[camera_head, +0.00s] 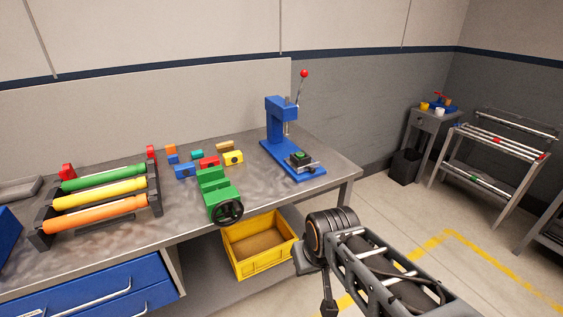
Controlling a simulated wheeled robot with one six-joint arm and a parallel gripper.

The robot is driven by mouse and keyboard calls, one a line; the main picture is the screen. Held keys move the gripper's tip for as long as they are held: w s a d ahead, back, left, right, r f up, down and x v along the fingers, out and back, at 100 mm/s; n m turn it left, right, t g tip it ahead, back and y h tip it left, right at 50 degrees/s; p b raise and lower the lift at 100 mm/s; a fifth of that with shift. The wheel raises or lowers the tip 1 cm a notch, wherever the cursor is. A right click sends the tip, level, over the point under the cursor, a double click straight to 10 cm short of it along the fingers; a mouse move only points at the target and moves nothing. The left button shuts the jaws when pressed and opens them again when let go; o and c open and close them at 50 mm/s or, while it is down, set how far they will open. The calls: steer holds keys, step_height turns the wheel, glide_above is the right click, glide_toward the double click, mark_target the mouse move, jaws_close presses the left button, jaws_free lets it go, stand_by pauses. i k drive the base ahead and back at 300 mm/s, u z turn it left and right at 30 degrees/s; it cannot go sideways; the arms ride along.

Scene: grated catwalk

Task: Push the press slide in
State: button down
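The blue press (275,122) stands at the right end of the metal workbench, with a lever topped by a red knob. Its slide (302,163), a dark plate with a green piece on top, sits at the front end of the blue base, out in front of the press column.
A green vise (221,196) with a black handwheel and several coloured blocks stand left of the press. Coloured rollers (100,199) lie in a rack further left. A yellow crate (243,262) sits under the bench.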

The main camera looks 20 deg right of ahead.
mark_target(304, 164)
steer(key=u, duration=0.05)
steer(key=i, duration=1)
steer(key=z, duration=0.4)
